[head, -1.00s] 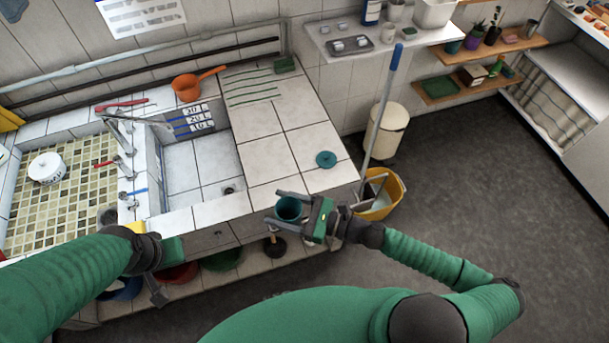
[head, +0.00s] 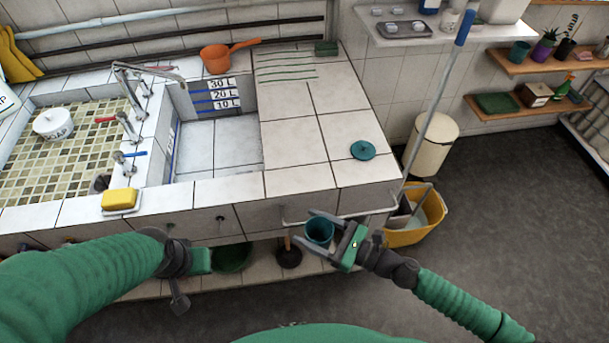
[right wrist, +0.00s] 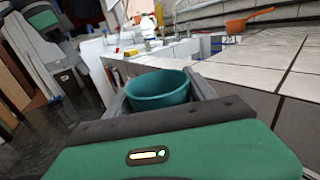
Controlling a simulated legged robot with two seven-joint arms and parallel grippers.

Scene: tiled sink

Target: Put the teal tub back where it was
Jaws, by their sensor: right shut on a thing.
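The teal tub (head: 319,231) is a small open cup-like container, upright and held in front of the counter's front edge. My right gripper (head: 316,228) is shut on it, one finger on each side. In the right wrist view the tub (right wrist: 158,88) sits between the fingers, its inside looking empty. A round teal lid (head: 363,150) lies on the tiled counter (head: 350,125), above and right of the tub in the head view. My left gripper (head: 190,262) is low in front of the sink cabinet; its fingers are not clear enough to tell open or shut.
A yellow sponge (head: 120,199) lies on the front ledge by the sink basin (head: 215,150). An orange pan (head: 217,58) stands at the back. A yellow mop bucket (head: 420,222) with a blue-handled mop stands right of the counter. Wall shelves (head: 530,57) hang at the upper right.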

